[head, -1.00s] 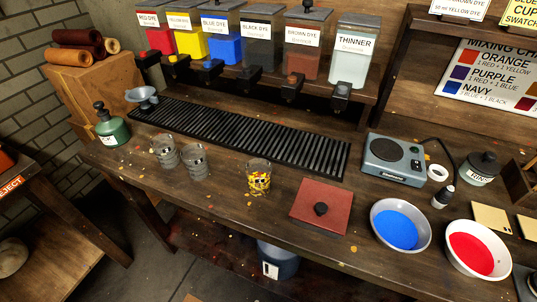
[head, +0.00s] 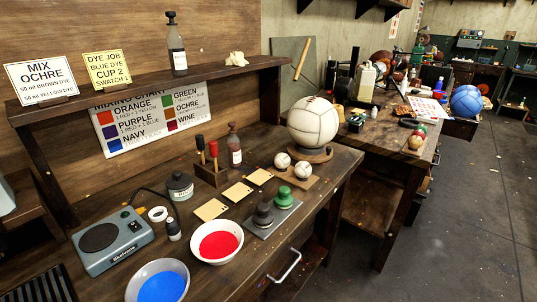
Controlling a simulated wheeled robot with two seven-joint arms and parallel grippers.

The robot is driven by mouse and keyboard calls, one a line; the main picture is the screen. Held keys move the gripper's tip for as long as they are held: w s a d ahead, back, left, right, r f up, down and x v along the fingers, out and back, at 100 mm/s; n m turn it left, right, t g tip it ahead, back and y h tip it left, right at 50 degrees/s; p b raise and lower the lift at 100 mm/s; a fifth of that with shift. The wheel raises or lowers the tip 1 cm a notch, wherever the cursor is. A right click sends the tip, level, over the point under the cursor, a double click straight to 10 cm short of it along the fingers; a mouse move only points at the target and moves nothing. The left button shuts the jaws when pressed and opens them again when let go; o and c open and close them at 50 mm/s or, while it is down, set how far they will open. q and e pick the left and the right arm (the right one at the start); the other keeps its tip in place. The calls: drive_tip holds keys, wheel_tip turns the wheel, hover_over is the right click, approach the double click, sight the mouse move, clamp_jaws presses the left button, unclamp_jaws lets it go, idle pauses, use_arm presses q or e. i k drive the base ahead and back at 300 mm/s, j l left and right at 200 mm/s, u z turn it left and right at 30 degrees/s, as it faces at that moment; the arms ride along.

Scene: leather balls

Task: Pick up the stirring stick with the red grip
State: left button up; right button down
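The stirring stick with the red grip (head: 213,149) stands upright in a small wooden holder (head: 209,177) on the workbench, near the middle of the head view. A second stick with a black grip (head: 200,143) stands just to its left in the same holder. The lower ends of both sticks are hidden in the holder. Neither of my grippers shows in the head view.
A brown bottle (head: 234,151) stands right behind the holder. Pale cards (head: 238,191) lie in front, with a bowl of red dye (head: 217,242) and a bowl of blue dye (head: 160,286) nearer. A white ball (head: 313,124) sits to the right.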

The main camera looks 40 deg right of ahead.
sight(213, 144)
drive_tip(key=z, duration=0.95)
drive_tip(key=u, duration=2)
drive_tip(key=z, duration=2)
